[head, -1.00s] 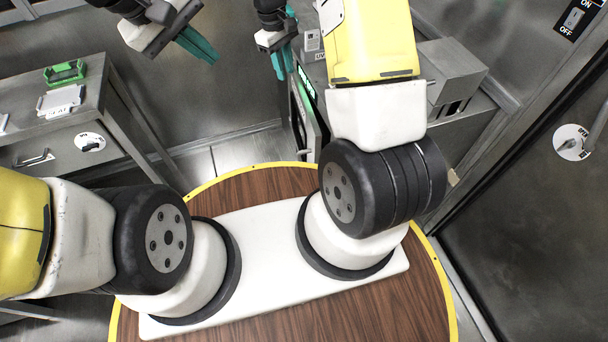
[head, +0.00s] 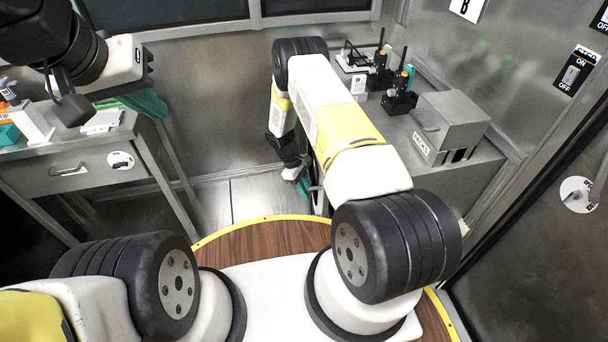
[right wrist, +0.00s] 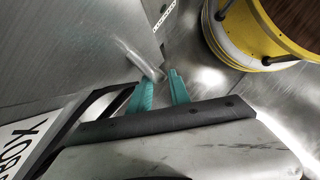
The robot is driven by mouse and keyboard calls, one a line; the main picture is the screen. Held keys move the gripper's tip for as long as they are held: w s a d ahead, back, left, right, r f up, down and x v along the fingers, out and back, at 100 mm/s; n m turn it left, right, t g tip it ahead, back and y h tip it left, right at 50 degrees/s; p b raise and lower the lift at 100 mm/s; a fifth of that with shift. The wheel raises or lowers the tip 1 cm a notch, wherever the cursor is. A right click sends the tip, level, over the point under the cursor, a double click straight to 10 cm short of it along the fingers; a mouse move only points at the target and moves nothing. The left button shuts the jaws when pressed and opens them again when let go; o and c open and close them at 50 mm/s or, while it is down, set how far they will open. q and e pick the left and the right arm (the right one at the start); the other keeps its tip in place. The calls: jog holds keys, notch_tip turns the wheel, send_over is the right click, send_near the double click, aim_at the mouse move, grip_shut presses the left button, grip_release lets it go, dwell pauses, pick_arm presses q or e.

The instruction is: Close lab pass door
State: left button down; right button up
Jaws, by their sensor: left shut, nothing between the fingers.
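A grey metal panel with a bar handle (right wrist: 140,60) fills the upper left of the right wrist view. It looks like the pass door (right wrist: 70,45), but how far open it stands is unclear. My right gripper (right wrist: 160,88) has its teal fingers apart, with the handle's near end by the tips; I cannot tell if they touch. In the head view my right gripper (head: 302,187) is low beside the right-hand bench, and my arm hides most of the door area. My left gripper (head: 146,103) is shut and empty near the left table's right end.
The left table (head: 95,150) carries a white rack (head: 102,121). The right-hand bench (head: 470,170) holds a grey box (head: 450,122) and black tool holders (head: 400,102). Open floor (head: 250,195) lies between them. A dark door (head: 530,250) stands at far right.

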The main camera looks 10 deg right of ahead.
jog(key=x, duration=0.5)
jog(key=shift+d+f, duration=0.15)
jog(key=shift+f, duration=0.15)
grip_shut()
dwell(1.1)
